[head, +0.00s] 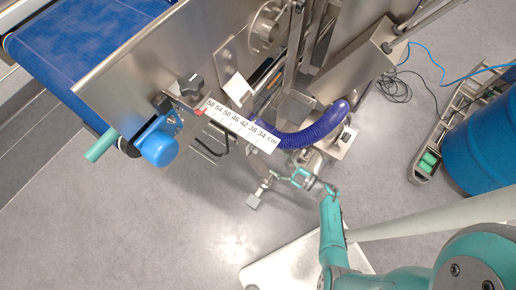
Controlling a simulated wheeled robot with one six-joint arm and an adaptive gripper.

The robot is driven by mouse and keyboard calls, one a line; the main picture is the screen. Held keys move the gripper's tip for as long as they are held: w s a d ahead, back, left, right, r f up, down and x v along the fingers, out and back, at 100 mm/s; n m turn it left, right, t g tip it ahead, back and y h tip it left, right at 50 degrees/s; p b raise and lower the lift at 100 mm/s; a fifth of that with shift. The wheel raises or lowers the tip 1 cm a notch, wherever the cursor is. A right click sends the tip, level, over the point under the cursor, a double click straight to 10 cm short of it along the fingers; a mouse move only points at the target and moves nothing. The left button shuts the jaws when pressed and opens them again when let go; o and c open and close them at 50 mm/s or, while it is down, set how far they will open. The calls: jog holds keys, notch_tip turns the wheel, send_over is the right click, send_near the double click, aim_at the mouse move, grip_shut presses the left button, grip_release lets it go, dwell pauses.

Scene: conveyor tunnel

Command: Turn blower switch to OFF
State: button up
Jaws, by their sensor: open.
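My gripper (263,188) is small in the head view, at the end of my teal arm, low over the floor in front of the machine. Its fingers are apart, with nothing seen between them. The blower appears to be the pale housing (339,145) at the end of the ribbed purple-blue hose (311,132). A small dark part (347,134) on it may be the switch; its position cannot be read. My gripper is to the lower left of this housing, apart from it. Metal parts and my wrist crowd the area just below the hose.
The steel conveyor frame (150,62) with its blue belt (75,45) fills the upper left. A ruler (238,124), black knob (190,86) and blue cap (159,149) stick out from it. A blue drum (487,140) and cables (395,88) are right. The lower left floor is clear.

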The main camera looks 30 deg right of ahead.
aim_at(259, 150)
jog(key=x, duration=1)
jog(key=shift+w+f, duration=0.1)
jog(key=shift+w, duration=0.35)
jog(key=c, duration=1.2)
jog(key=shift+o, duration=0.2)
